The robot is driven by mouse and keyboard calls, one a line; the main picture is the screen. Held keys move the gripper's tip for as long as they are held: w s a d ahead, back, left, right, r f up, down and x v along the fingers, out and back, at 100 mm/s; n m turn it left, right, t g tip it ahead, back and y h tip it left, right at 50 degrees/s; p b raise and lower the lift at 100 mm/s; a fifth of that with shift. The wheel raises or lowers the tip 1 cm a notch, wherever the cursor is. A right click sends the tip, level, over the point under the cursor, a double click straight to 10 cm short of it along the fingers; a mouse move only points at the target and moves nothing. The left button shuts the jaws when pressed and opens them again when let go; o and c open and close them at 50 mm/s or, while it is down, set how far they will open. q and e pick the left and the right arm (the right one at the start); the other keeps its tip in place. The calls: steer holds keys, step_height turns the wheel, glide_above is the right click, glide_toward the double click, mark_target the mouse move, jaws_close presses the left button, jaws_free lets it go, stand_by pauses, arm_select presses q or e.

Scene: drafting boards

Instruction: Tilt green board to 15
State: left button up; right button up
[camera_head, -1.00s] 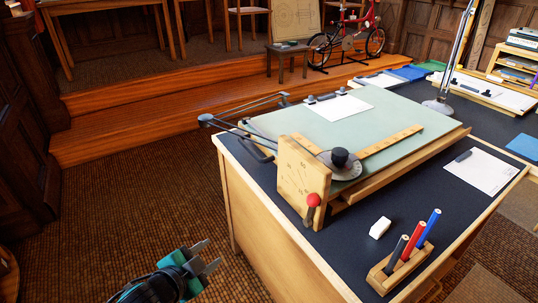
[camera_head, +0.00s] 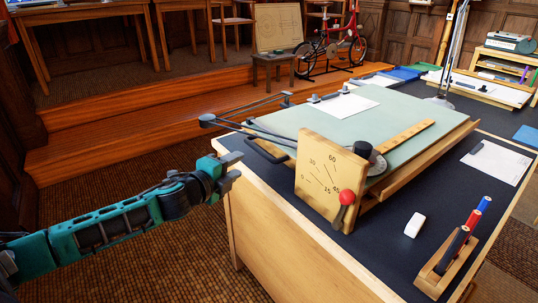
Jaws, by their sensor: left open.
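The green board (camera_head: 400,118) lies on the wooden desk at a low slope, with its drafting arm and a wooden ruler (camera_head: 405,138) on it. A wooden scale plate (camera_head: 322,165) with numbers up to 60 stands at its near left corner. A lever with a red knob (camera_head: 347,197) is at the plate's lower right; which mark it reads is unclear. My left gripper (camera_head: 236,167) is open and empty, left of the plate near the desk's left edge, apart from the plate and the knob. My right gripper is out of view.
A pencil block (camera_head: 437,277) with several pencils and a white eraser (camera_head: 415,225) stand on the desk's dark top at the near right. A black handle (camera_head: 265,152) juts out left of the board. The carpet to the left is clear.

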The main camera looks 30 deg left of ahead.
mark_target(259, 152)
arm_select(q)
steer(key=w, duration=0.4)
steer(key=w+f+b, duration=0.1)
steer(key=w, duration=0.3)
steer(key=w+f+b, duration=0.1)
steer(key=w, duration=0.3)
steer(key=shift+w+f, duration=0.2)
steer(key=shift+w, duration=0.15)
jaws_close()
stand_by(0.5)
